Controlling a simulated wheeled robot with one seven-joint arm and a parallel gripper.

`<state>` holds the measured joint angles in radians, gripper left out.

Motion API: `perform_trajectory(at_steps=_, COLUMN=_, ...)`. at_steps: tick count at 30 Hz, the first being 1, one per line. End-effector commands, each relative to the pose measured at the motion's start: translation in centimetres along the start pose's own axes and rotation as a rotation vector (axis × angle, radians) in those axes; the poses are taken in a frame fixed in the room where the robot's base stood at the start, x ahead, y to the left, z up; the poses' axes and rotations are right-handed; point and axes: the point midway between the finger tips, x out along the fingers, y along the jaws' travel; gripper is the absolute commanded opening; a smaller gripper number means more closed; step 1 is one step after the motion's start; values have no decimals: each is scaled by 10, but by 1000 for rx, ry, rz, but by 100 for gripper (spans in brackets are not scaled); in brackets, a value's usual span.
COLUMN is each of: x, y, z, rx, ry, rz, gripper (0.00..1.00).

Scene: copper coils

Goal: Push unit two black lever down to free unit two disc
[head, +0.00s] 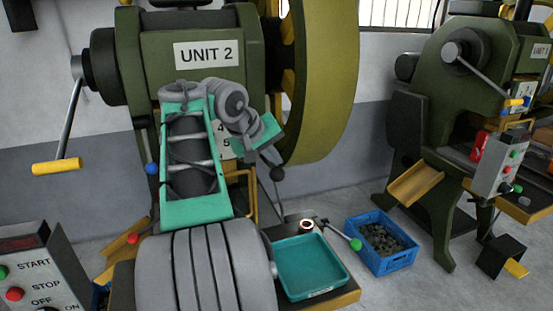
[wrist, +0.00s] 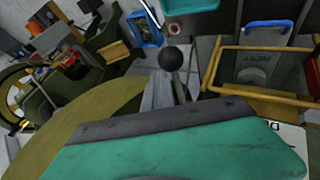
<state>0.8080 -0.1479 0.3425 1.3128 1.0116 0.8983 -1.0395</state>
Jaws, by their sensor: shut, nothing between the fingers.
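The unit two press (head: 207,54) is green and stands behind my arm. Its black ball-ended lever (head: 277,173) shows just right of my arm; the black ball also shows in the wrist view (wrist: 170,58). My gripper (head: 266,151) is shut and empty, close to the ball from above; its grey fingers (wrist: 164,92) point toward it in the wrist view. I cannot tell whether they touch. My arm hides the press middle.
A teal tray (head: 310,290) sits in front of the press. A blue crate (head: 382,262) of dark pieces stands on the floor at right, beside a green-knobbed lever (head: 355,244). A large flywheel (head: 322,80) rises behind my gripper. Another press (head: 460,110) stands farther right.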

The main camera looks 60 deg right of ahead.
Motion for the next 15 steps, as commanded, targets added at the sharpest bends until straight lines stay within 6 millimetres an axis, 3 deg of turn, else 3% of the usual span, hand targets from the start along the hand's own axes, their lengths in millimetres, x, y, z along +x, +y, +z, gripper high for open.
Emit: perform_trajectory(at_steps=15, x=6, y=-4, z=4, rx=-1, ry=-3, rz=-1, gripper=0)
